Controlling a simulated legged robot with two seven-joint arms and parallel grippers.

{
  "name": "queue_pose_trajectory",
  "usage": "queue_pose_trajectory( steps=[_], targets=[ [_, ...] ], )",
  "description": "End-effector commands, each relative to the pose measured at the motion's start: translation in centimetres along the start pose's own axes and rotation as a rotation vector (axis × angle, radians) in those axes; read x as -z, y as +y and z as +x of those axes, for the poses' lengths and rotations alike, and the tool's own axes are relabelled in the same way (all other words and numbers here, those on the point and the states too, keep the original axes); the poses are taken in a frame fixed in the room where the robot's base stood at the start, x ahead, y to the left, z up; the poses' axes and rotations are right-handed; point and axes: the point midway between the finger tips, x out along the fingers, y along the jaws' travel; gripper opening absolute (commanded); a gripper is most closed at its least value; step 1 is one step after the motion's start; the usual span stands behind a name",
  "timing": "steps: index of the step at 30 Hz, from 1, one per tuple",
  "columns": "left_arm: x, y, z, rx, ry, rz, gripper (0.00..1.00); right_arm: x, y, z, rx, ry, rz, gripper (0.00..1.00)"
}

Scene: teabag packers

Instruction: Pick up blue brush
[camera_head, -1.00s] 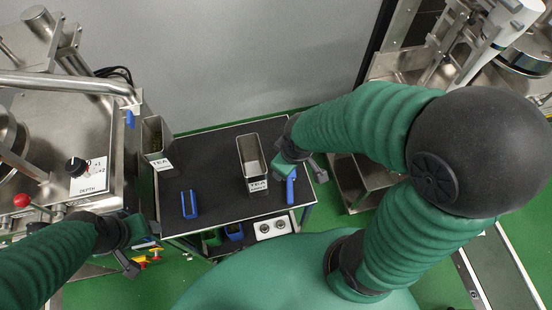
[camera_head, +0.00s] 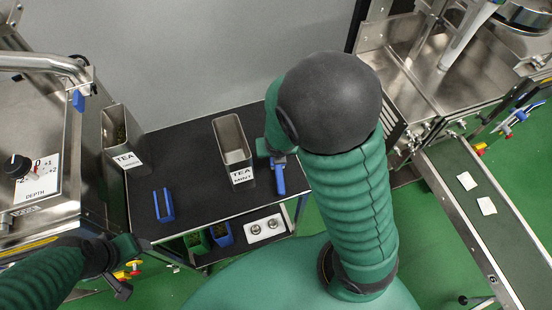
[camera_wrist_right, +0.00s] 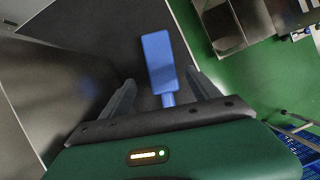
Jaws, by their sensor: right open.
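The blue brush (camera_head: 280,179) lies on the black tabletop near its right edge, beside a "TEA MINT" container. In the right wrist view the brush's broad blue part (camera_wrist_right: 158,58) points away, and its narrow part runs toward the gripper base. My right gripper (camera_wrist_right: 160,84) is open, with one finger on each side of the brush and gaps between; I cannot tell its exact height above it. In the head view my right arm hides most of that gripper. My left gripper (camera_head: 138,270) is left of the table, apart from it, with fingers spread.
The "TEA MINT" metal container (camera_head: 232,140) stands close left of the brush. Another "TEA" container (camera_head: 117,130) and a blue open-framed item (camera_head: 163,205) are farther left. A lower shelf holds small bins (camera_head: 221,233). A conveyor (camera_head: 487,180) lies right. Mid-table is clear.

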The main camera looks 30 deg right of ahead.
Motion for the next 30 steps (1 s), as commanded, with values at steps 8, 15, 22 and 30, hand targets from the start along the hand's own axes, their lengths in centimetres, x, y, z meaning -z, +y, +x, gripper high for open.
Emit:
queue_pose_trajectory(
  steps=[8,15,22,30],
  targets=[
    [-0.1,0.0,0.4,0.000,0.001,0.000,0.67,-0.5,-0.3,3.7,0.004,0.001,0.000,0.71],
    [-0.2,0.0,0.7,0.000,0.000,0.000,0.67,-0.7,-0.2,6.2,0.000,-0.001,0.001,0.71],
    [-0.2,0.0,0.7,0.000,0.000,0.000,0.67,-0.6,-0.2,6.1,-0.001,-0.001,0.002,0.60],
    [-0.2,0.0,0.7,0.000,0.000,0.000,0.67,-0.7,-0.2,6.2,0.000,-0.001,0.002,0.25]
  ],
)
